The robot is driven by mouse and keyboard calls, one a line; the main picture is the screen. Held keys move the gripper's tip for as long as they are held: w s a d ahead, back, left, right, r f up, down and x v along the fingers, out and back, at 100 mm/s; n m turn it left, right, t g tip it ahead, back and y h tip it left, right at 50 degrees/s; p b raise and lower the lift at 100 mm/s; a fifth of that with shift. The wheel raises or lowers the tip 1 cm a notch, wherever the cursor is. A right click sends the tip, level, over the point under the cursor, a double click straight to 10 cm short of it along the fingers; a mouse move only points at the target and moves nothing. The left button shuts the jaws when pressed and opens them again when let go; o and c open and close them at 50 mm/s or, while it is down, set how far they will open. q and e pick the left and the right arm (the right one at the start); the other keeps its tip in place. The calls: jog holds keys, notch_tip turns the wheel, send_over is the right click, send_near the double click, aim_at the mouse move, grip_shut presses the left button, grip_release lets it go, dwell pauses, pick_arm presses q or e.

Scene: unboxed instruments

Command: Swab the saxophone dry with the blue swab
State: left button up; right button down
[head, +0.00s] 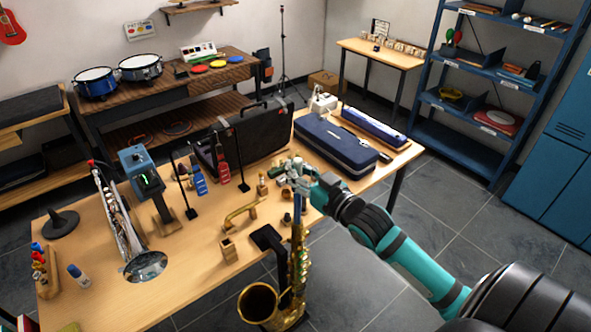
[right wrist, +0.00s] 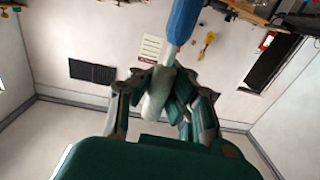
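The brass saxophone (head: 300,262) stands upright at the front edge of the table, its bell (head: 258,302) open at lower left. My right gripper (head: 298,178) is above the saxophone's upper end. It is shut on the blue swab (head: 297,204), which hangs down in line with the saxophone body. Whether its lower end is inside the tube I cannot tell. In the right wrist view the blue swab (right wrist: 184,22) extends from between the fingers (right wrist: 166,84), with a pale end (right wrist: 155,97) in the grip. My left gripper is out of view.
On the table, a silver trumpet (head: 118,225) lies left, a brass neck piece (head: 241,212) and small wooden blocks sit mid-table, and a dark blue case (head: 335,148) lies at the back right. A black case (head: 250,135) stands behind. Floor is clear at right.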

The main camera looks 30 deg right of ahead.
aim_at(301, 163)
jog(key=shift+r+p, duration=1.5)
jog(key=shift+r, duration=4.5)
